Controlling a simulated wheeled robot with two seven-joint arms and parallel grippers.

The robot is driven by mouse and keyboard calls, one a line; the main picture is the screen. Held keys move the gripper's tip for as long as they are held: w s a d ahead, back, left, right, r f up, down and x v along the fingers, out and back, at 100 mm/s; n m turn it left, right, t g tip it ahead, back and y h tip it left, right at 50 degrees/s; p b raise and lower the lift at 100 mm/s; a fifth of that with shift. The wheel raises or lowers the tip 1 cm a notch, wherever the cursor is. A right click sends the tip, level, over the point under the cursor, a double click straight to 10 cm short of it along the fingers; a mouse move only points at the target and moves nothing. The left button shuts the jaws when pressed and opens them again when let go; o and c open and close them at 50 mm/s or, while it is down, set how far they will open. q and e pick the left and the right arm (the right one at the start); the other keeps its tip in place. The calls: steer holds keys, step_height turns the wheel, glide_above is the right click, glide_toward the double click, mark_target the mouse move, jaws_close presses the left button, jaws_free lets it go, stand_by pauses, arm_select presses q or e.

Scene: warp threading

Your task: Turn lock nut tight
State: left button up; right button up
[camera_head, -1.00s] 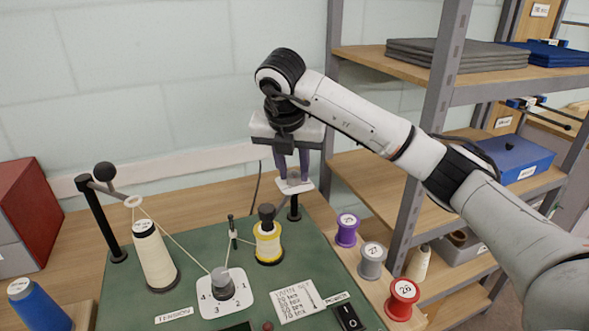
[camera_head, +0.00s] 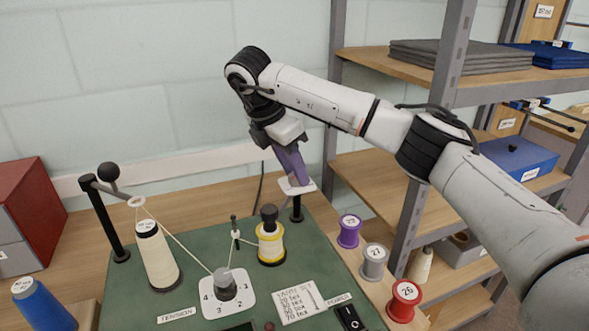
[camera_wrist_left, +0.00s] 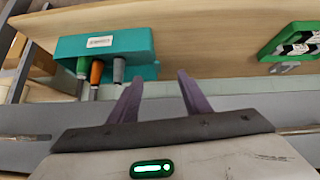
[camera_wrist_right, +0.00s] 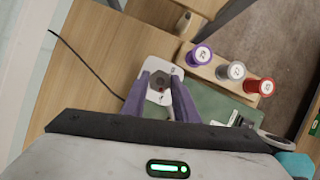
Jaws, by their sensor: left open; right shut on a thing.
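The lock nut (camera_wrist_right: 158,81) is a small dark grey piece on a white plate (camera_wrist_right: 162,65) with a red mark. In the head view the white plate (camera_head: 298,187) sits on a black post (camera_head: 297,208) at the back right of the green board; the nut is hidden there by the fingers. My right gripper (camera_head: 295,182) reaches down to it with purple fingers, tilted and turned. In the right wrist view my right gripper (camera_wrist_right: 161,76) has its fingers on both sides of the nut, shut on it. My left gripper (camera_wrist_left: 160,77) is open and empty, outside the head view.
A cream cone (camera_head: 157,256), a yellow-banded spool (camera_head: 270,243) and a tension dial (camera_head: 226,287) stand on the green board (camera_head: 200,262). Purple, grey and red spools (camera_head: 405,298) stand to its right, beside a metal shelf (camera_head: 440,110). A teal holder (camera_wrist_left: 120,45) shows in the left wrist view.

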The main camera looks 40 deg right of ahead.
stand_by(0.4)
steer(key=o, duration=1.1)
steer(key=shift+r, duration=0.1)
steer(key=v, duration=1)
